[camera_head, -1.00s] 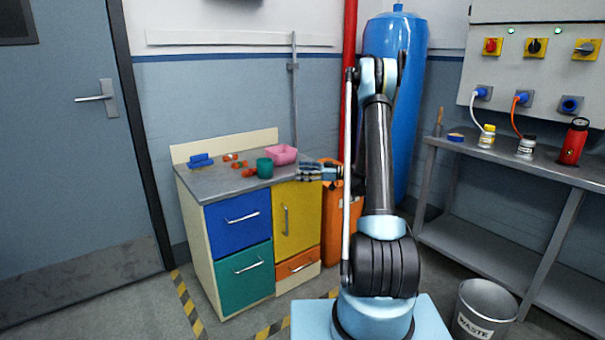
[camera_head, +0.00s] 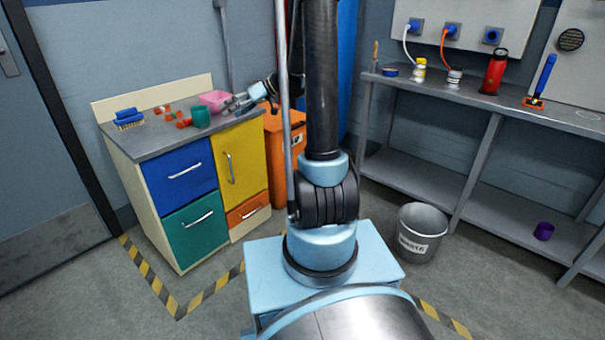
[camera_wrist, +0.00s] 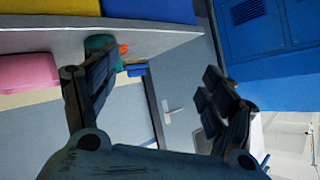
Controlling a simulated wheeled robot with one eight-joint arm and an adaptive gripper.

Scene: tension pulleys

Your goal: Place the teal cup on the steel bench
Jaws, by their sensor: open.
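The teal cup (camera_head: 202,116) stands upright near the front edge of the small cabinet's grey top (camera_head: 165,142). My gripper (camera_head: 238,104) is open and empty just right of the cup, beside the pink bin. In the wrist view, my gripper (camera_wrist: 160,97) has its fingers spread wide, and part of the teal cup (camera_wrist: 100,42) shows beyond the left finger, which partly hides it. The steel bench (camera_head: 480,98) runs along the right wall, with a lower shelf.
A pink bin (camera_head: 213,101), a blue brush (camera_head: 129,118) and several small orange-red pieces share the cabinet top. The bench top carries a red flask (camera_head: 495,72), small jars and a blue-handled tool (camera_head: 543,80). A waste bucket (camera_head: 422,235) stands on the floor before the bench.

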